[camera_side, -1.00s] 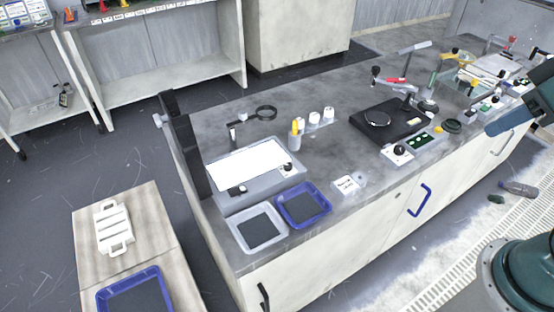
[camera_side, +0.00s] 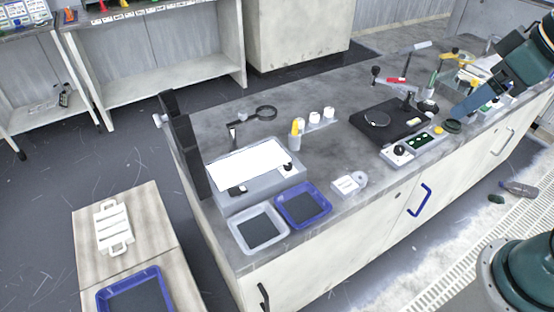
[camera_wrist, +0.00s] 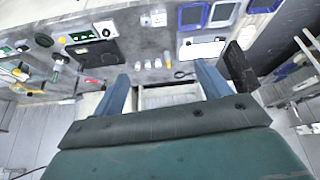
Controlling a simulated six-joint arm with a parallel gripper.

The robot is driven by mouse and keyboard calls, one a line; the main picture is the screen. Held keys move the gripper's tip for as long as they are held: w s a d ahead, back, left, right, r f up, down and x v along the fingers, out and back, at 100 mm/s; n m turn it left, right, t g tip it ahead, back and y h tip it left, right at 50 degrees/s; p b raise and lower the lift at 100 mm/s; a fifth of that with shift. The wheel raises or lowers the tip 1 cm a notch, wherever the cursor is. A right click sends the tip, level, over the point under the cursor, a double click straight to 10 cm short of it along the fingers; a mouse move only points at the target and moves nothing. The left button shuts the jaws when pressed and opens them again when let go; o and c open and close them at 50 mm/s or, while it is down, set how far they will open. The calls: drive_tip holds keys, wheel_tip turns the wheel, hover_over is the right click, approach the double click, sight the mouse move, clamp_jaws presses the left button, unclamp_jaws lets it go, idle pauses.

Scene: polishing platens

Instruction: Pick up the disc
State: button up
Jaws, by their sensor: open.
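A flat, round, dark grey disc (camera_side: 377,119) with a pale rim lies on a black square base (camera_side: 362,126) on the grey bench, right of the middle in the side view. The black base also shows at upper left in the wrist view (camera_wrist: 92,55), where I cannot make out the disc clearly. My gripper (camera_side: 457,113) is above the bench's right part, to the right of the disc and apart from it. In the wrist view my gripper (camera_wrist: 164,80) has its two blue fingers wide apart with nothing between them.
A control box (camera_side: 398,154) with a black knob stands in front of the base. White pots (camera_side: 314,117) and a yellow-topped bottle (camera_side: 296,134) stand to its left. A blue tray (camera_side: 303,222) and a white tray (camera_side: 240,240) lie near the bench's front edge.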

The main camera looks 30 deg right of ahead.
drive_tip(key=w+a+n, duration=0.2)
drive_tip(key=w+a, duration=0.1)
drive_tip(key=w, duration=0.7)
drive_tip(key=n+g+y, duration=0.3)
drive_tip(key=n, duration=0.4)
hover_over(249, 158)
drive_tip(key=s+d, duration=0.2)
drive_tip(key=shift+w+f, duration=0.2)
drive_tip(key=shift+f, duration=14.3)
drive_tip(key=shift+f, duration=0.1)
drive_tip(key=shift+x, duration=2.5)
drive_tip(key=shift+w, duration=0.15)
